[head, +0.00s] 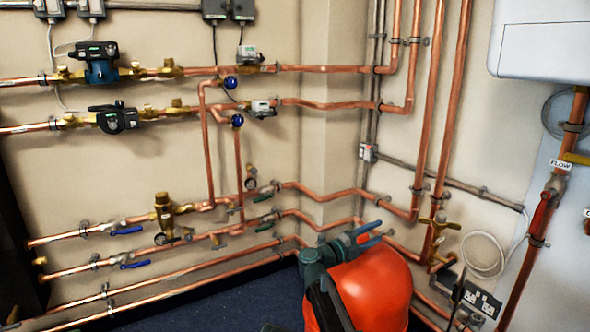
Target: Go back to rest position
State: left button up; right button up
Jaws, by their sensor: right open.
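My left gripper is not in view.
Copper pipes (330,193) run along both walls, with blue-handled valves (127,230) at lower left and pumps (117,118) at upper left. A white boiler (545,40) hangs at upper right. Dark blue floor (245,300) shows clear left of the vessel.

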jog(key=w+a+r+n+t+y, duration=0.35)
jog(key=a+n+t+y, duration=0.55)
jog(key=n, duration=0.4)
jog(key=s+a+f+n+g+y, duration=0.2)
jog(key=a+f+n+y, duration=0.2)
jog(key=f+n+y, duration=0.15)
jog(key=s+a+f+n+g+y, duration=0.1)
jog(key=s+a+f+n+y, duration=0.2)
jog(key=f+n+y, duration=0.25)
jog(key=s+d+f+n+g, duration=0.1)
jog(key=s+f+n+g, duration=0.5)
jog(key=s+f, duration=0.4)
jog(key=s+d+f+g+h, duration=0.2)
jog(key=s+d+f+g, duration=0.15)
jog(key=s, duration=0.55)
jog(key=s+d+f+g+h, duration=0.1)
jog(key=s+d+f+g, duration=0.3)
jog(key=s, duration=0.5)
jog(key=s+a+r+n+g+h+p, duration=0.1)
jog(key=s+a+r+n+p, duration=0.15)
jog(key=a+r, duration=0.2)
jog(key=s+a+r+n+g+h+p, duration=0.1)
jog(key=s+a+r+p, duration=0.2)
jog(key=a+p, duration=0.15)
notch_tip(320, 180, up, 37)
jog(key=p, duration=3.6)
jog(key=shift+s+a+f+y, duration=0.2)
jog(key=shift+a+y, duration=0.1)
jog(key=shift+a, duration=0.1)
